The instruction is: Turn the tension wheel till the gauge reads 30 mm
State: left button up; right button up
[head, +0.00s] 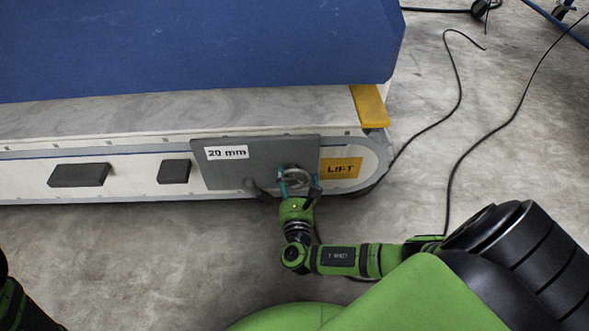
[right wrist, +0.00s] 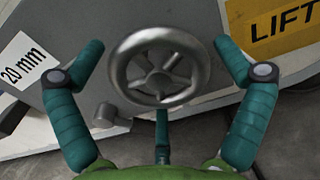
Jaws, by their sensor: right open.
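The tension wheel (head: 294,178) is a small grey metal handwheel on a dark grey panel (head: 225,172). It fills the middle of the right wrist view (right wrist: 157,68), with spokes and a round hub. The gauge label (head: 227,153) on the panel reads 20 mm; it also shows at the left of the right wrist view (right wrist: 22,60). My right gripper (head: 299,178) is open at the wheel, its teal fingers (right wrist: 158,62) on either side of the rim with gaps visible. My left gripper is not in view; only a bit of my left arm shows at the lower left.
A yellow LIFT plate (head: 341,168) sits right of the wheel. Two dark blocks (head: 79,175) protrude from the side of the long white machine. A blue cover (head: 200,45) hangs above. Black cables (head: 455,140) lie on the concrete floor at the right.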

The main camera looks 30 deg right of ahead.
jog(key=c, duration=0.9)
jog(key=shift+c, duration=0.2)
